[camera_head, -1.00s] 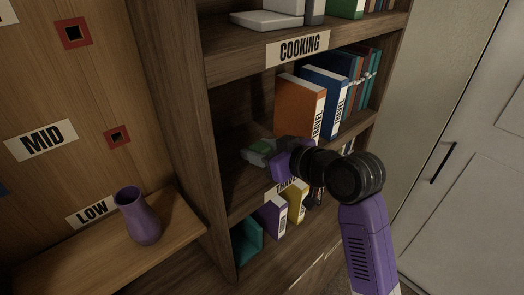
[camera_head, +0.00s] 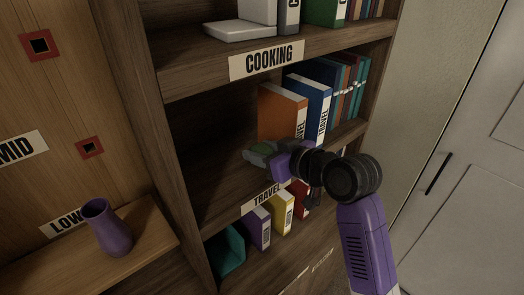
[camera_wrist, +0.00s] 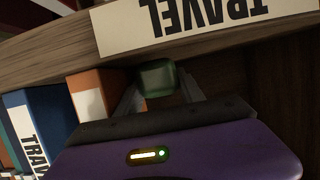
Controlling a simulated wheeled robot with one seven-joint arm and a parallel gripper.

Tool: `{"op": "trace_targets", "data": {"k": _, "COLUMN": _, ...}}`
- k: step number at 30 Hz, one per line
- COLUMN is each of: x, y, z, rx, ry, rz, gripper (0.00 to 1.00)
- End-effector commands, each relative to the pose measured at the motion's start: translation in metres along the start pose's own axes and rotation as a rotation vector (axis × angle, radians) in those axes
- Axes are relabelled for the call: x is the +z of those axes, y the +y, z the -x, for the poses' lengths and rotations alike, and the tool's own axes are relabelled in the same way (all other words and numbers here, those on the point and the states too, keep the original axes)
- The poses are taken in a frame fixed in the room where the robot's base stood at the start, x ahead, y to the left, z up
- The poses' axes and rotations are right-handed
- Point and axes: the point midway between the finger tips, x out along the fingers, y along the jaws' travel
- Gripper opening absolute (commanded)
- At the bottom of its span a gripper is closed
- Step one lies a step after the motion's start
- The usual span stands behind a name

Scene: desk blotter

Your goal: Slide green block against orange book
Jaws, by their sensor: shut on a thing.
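The orange book (camera_head: 281,113) stands upright on the middle shelf, at the left end of the row, beside a blue book (camera_head: 308,104). My gripper (camera_head: 258,153) reaches in at that shelf, in front of and below the orange book. In the wrist view, which is turned over, a green block (camera_wrist: 159,78) sits between the two fingers of my gripper (camera_wrist: 160,88), which is shut on it. The orange book (camera_wrist: 91,97) is close to the left finger there. I cannot tell whether block and book touch. In the head view the block is partly hidden by my gripper.
The TRAVEL label (camera_head: 264,195) is on the shelf's front edge, close to my gripper. Below stand purple (camera_head: 256,228) and yellow (camera_head: 281,212) books. The COOKING shelf (camera_head: 200,78) is overhead. The middle shelf is clear left of the orange book. A purple vase (camera_head: 108,228) stands at left.

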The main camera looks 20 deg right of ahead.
Motion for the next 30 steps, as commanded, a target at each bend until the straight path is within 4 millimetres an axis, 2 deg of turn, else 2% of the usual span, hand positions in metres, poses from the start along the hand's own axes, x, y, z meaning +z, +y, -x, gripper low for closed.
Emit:
{"op": "trace_targets", "data": {"k": 1, "x": 0.001, "y": 0.001, "z": 0.000, "rx": 0.002, "ry": -0.001, "rz": -0.001, "gripper": 0.00}}
{"op": "trace_targets", "data": {"k": 2, "x": 0.001, "y": 0.001, "z": 0.000, "rx": 0.002, "ry": -0.001, "rz": -0.001, "gripper": 0.47}}
{"op": "trace_targets", "data": {"k": 5, "x": 0.001, "y": 0.001, "z": 0.000, "rx": 0.003, "ry": -0.001, "rz": -0.001, "gripper": 0.67}}
{"op": "trace_targets", "data": {"k": 6, "x": 0.001, "y": 0.001, "z": 0.000, "rx": 0.003, "ry": -0.001, "rz": -0.001, "gripper": 0.71}}
{"op": "trace_targets", "data": {"k": 16, "x": 0.000, "y": 0.001, "z": 0.001, "rx": 0.002, "ry": 0.000, "rz": 0.000, "gripper": 0.71}}
{"op": "trace_targets", "data": {"k": 19, "x": 0.001, "y": 0.001, "z": 0.006, "rx": 0.002, "ry": 0.000, "rz": -0.001, "gripper": 0.71}}
{"op": "trace_targets", "data": {"k": 30, "x": 0.001, "y": 0.001, "z": 0.062, "rx": 0.003, "ry": 0.000, "rz": -0.001, "gripper": 0.71}}
